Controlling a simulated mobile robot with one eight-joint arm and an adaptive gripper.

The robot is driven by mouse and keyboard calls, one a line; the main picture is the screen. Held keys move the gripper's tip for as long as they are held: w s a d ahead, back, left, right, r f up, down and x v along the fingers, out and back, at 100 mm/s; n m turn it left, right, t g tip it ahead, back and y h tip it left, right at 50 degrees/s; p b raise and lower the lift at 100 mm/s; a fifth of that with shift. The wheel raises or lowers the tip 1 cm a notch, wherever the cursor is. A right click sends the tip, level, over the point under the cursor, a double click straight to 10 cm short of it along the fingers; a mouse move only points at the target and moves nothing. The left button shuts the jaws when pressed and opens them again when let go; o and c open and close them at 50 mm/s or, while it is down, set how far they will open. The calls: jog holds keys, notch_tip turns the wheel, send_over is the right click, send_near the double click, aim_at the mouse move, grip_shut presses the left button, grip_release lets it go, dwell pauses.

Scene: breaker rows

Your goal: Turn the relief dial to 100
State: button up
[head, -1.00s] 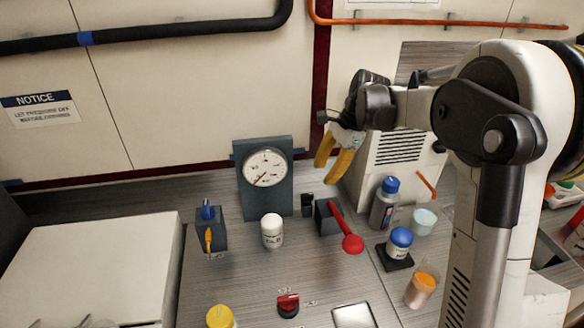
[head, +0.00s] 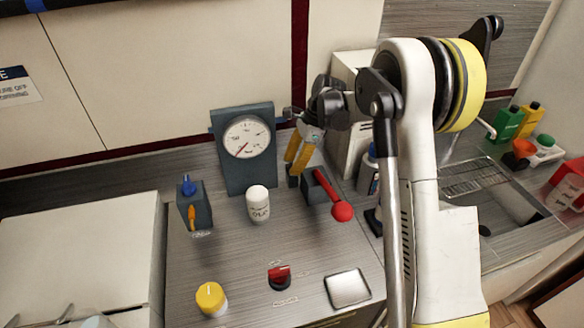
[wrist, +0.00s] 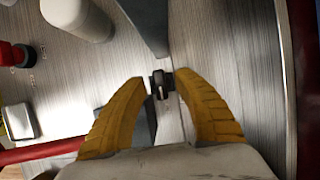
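A small black knob (wrist: 158,84) shows in the wrist view between and just beyond my fingertips. In the head view it is largely hidden behind my gripper (head: 298,166). The yellow fingers are apart, pointing down, with nothing held. A red-topped knob (head: 279,277) and a yellow knob (head: 210,298) sit nearer the bench front. The labels are too small to read, so I cannot tell which knob is the relief dial. The round gauge (head: 246,137) on its dark panel has its red needle pointing to the lower left.
A red lever (head: 333,196) stands just right of my gripper. A white bottle (head: 258,204) is in front of the gauge, and a blue-and-orange valve block (head: 194,207) is to its left. A metal tray (head: 347,288) lies at the front right.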

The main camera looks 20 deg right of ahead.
jog(key=shift+a+f, duration=0.1)
jog(key=shift+f, duration=0.1)
grip_shut()
jog(key=shift+n+g, duration=0.3)
jog(key=shift+n, duration=0.5)
grip_release()
